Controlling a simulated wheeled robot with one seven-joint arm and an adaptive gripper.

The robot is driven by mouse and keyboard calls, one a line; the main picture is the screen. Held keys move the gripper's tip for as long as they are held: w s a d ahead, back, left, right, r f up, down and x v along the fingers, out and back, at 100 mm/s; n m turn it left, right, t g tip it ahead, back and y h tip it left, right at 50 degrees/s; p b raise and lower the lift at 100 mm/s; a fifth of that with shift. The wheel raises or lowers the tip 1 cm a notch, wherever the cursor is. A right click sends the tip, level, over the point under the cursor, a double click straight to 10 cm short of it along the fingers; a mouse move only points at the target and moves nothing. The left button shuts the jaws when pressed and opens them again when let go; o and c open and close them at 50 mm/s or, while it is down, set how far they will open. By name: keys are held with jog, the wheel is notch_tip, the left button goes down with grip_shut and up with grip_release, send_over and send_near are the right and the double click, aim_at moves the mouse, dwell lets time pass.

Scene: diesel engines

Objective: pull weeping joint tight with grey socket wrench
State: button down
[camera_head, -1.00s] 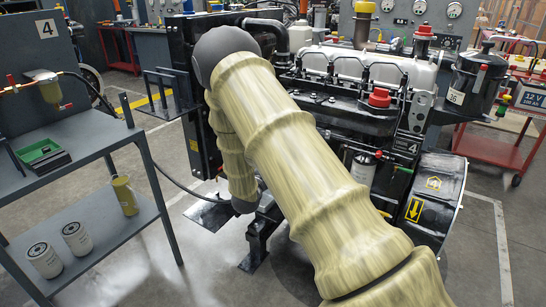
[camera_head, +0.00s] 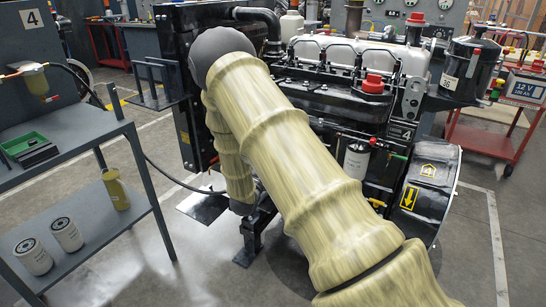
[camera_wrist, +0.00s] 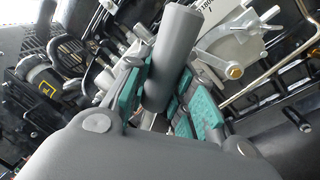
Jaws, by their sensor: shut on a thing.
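My gripper (camera_wrist: 160,85) shows in the wrist view with its teal pads closed around the grey handle of the socket wrench (camera_wrist: 171,55). The handle sticks up between the fingers. The wrench's socket end is hidden behind my gripper. I cannot tell which joint is weeping. In the head view the black and silver diesel engine (camera_head: 352,62) stands behind my arm. My gripper is hidden there by the arm.
A grey shelf bench (camera_head: 75,152) stands at left with a green tray (camera_head: 22,145) and white filters (camera_head: 66,234). A thin metal pipe (camera_wrist: 275,75) crosses near the housing. Floor is clear at front left.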

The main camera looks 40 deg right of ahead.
jog(key=shift+s+f+m, duration=0.1)
jog(key=shift+f+m, duration=0.3)
jog(key=shift+f, duration=0.1)
jog(key=shift+a, duration=0.35)
jog(key=shift+s+a+r, duration=0.1)
jog(key=shift+s+a, duration=0.1)
jog(key=shift+s, duration=0.05)
jog(key=shift+s+a, duration=0.1)
jog(key=shift+a, duration=0.05)
jog(key=r+p+v, duration=0.1)
jog(key=p+v, duration=0.1)
jog(key=v, duration=0.5)
jog(key=shift+w+a+p, duration=0.2)
jog(key=shift+w+p, duration=0.1)
jog(key=shift+p, duration=0.1)
jog(key=shift+r, duration=0.1)
